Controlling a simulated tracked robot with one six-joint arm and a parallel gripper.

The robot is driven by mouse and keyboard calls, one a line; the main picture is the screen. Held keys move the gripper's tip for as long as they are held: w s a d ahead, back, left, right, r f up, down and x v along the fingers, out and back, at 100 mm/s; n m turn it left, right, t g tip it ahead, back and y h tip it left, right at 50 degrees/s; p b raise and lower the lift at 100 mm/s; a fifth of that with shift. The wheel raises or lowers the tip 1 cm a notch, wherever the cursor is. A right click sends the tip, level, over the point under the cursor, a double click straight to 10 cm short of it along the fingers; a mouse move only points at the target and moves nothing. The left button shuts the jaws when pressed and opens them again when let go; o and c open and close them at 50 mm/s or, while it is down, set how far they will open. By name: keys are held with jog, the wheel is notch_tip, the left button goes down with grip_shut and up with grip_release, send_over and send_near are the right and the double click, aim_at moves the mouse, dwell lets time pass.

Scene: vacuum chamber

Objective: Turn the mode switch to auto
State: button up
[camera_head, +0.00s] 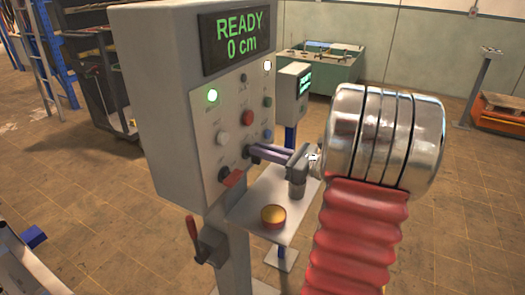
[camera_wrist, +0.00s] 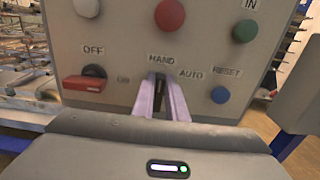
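The grey control panel (camera_head: 172,110) fills the left of the head view. In the wrist view the small black mode switch (camera_wrist: 160,82) sits below the HAND label, with AUTO printed to its right. It appears to point up toward HAND. My gripper (camera_wrist: 162,78) has its two pale purple fingers on either side of the switch, close together, with the dark knob filling the narrow gap. In the head view my gripper (camera_head: 251,150) reaches the panel's lower right, where its tips hide most of the switch.
A red rotary switch (camera_wrist: 84,83) at OFF is left of my fingers; a blue RESET button (camera_wrist: 221,95) is right. A red button (camera_wrist: 170,16) is above. The display (camera_head: 236,38) reads READY, 0 cm.

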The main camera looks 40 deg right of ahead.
grip_shut()
jog(key=shift+d+m, duration=0.1)
jog(key=shift+m, duration=0.3)
jog(key=m, duration=0.3)
jog(key=d+m, duration=0.1)
jog(key=m, duration=0.1)
jog(key=shift+w+f+m, duration=0.15)
jog(key=shift+w+m, duration=0.05)
jog(key=shift+m, duration=0.2)
jog(key=m, duration=0.3)
jog(key=f+m, duration=0.1)
jog(key=m, duration=0.1)
jog(key=shift+w+d+m, duration=0.1)
jog(key=shift+d+m, duration=0.2)
jog(key=shift+d, duration=0.1)
jog(key=o, duration=0.6)
grip_release()
